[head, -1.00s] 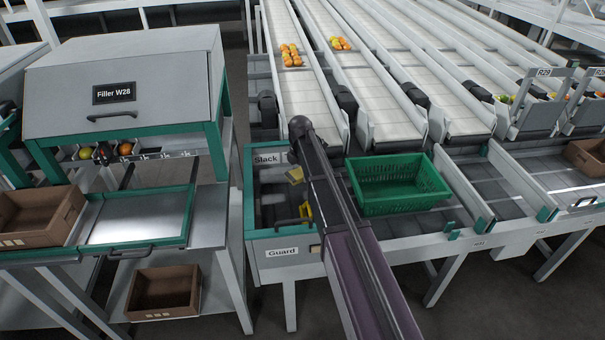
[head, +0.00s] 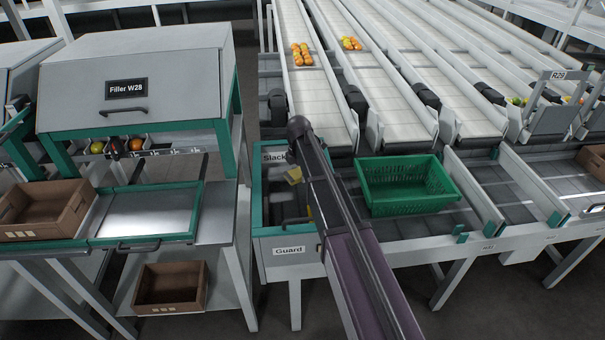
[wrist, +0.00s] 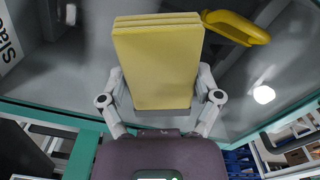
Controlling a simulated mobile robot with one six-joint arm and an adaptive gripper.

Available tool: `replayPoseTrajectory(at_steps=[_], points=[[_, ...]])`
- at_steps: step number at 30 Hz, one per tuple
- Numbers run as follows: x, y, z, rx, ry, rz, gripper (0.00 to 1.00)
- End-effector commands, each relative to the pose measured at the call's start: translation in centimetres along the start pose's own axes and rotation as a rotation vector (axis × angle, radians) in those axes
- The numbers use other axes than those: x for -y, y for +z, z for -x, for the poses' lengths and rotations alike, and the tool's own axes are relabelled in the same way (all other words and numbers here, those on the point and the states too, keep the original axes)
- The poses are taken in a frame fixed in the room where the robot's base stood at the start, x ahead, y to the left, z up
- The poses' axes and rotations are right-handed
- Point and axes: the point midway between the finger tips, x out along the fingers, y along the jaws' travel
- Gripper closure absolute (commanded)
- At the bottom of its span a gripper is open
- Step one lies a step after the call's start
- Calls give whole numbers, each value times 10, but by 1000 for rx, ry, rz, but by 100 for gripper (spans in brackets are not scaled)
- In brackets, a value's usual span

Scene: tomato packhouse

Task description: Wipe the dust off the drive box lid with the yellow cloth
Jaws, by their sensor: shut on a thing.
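My gripper (wrist: 160,100) is shut on the yellow cloth (wrist: 157,62), a flat, folded block between its two fingers in the wrist view. The cloth (head: 294,174) also shows as a small yellow patch left of my arm in the head view, over the teal-framed bay labelled Slack and Guard. A grey surface (wrist: 75,85) lies behind the cloth in the wrist view. I cannot tell whether the cloth touches it, whether it is the drive box lid, or where dust lies. A yellow handle (wrist: 238,27) is at upper right there. My arm hides part of the bay.
A green crate (head: 408,208) stands on the bench right of my arm. The Filler W28 cabinet (head: 150,75) stands left, with brown crates (head: 75,218) beside and below its tray. Conveyor lanes (head: 309,95) carrying some fruit run away behind the bay.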

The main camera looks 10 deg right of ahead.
Motion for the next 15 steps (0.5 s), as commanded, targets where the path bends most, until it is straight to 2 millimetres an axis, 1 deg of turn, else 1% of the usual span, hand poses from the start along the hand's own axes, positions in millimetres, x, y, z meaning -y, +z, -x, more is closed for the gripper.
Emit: replayPoseTrajectory(at_steps=[9,15], points=[[-1,-1,0,-2,1,1,56],[-4,-7,0,-2,1,1,56]])
